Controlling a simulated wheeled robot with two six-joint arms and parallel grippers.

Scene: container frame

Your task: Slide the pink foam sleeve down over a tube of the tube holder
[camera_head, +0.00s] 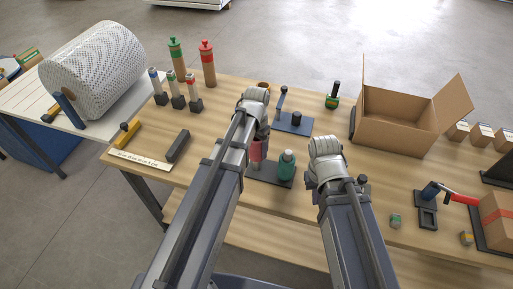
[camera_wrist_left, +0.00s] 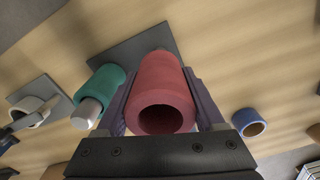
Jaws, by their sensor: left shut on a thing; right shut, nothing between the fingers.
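The pink foam sleeve (camera_head: 257,150) is held upright by my left gripper (camera_head: 259,141); in the left wrist view the sleeve (camera_wrist_left: 160,92) sits between both fingers, its open, dark end facing the camera. The tube holder's dark base plate (camera_head: 262,175) lies below it; the plate also shows behind the sleeve in the left wrist view (camera_wrist_left: 150,42). A green sleeve (camera_head: 287,165) stands on the holder beside the pink one, with a pale tube end (camera_wrist_left: 87,112) sticking out. A pale bit shows under the pink sleeve; whether a tube is inside it I cannot tell. My right gripper (camera_head: 312,182) is shut and empty, right of the holder.
A blue plate with a post (camera_head: 295,123) stands behind the holder. An open cardboard box (camera_head: 400,118) is at the back right. Several small tubes on dark blocks (camera_head: 177,100) and a dark bar (camera_head: 178,145) are at the left. The table before the box is mostly clear.

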